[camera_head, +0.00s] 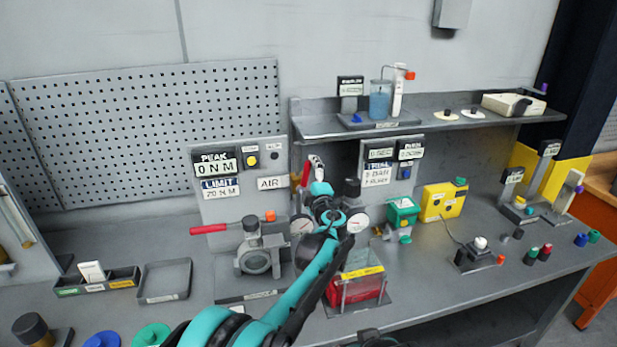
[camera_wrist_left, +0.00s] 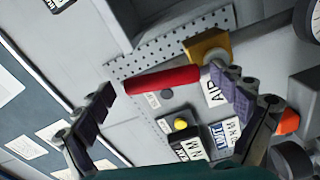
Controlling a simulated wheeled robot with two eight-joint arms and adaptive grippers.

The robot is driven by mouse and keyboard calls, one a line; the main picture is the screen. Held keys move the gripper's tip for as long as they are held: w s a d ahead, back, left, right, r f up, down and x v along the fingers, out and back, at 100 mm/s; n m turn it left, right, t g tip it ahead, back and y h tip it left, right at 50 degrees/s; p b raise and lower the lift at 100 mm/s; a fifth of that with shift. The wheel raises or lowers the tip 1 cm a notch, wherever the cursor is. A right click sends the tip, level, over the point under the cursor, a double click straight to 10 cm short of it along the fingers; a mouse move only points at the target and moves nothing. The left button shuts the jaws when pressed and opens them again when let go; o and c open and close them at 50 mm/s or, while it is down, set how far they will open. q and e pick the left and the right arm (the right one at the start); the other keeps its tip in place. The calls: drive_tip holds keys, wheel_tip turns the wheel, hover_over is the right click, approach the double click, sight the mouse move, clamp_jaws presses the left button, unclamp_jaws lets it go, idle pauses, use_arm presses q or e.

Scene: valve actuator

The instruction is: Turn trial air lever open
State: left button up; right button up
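The red air lever (camera_head: 306,172) stands upright beside the AIR label (camera_head: 272,183) in the head view, partly hidden by my left gripper. In the left wrist view its red handle (camera_wrist_left: 162,80) spans the gap between my fingertips, joined to a brass-coloured block (camera_wrist_left: 208,46). My left gripper (camera_head: 316,166) is at the lever; its spread fingers also show in the left wrist view (camera_wrist_left: 160,88). It is open, and I cannot tell whether either finger touches the handle.
Another red handle (camera_head: 208,229) sticks out left of a grey valve body (camera_head: 254,260). Gauges (camera_head: 357,223) and a green box (camera_head: 403,212) stand close to my left arm. A red block in a clear guard (camera_head: 356,288) is below it. A shelf (camera_head: 440,122) overhangs behind.

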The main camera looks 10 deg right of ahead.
use_arm(q)
drive_tip(key=shift+s, duration=0.1)
drive_tip(key=s, duration=1.1)
drive_tip(key=shift+s+d, duration=0.2)
drive_tip(key=shift+s, duration=0.2)
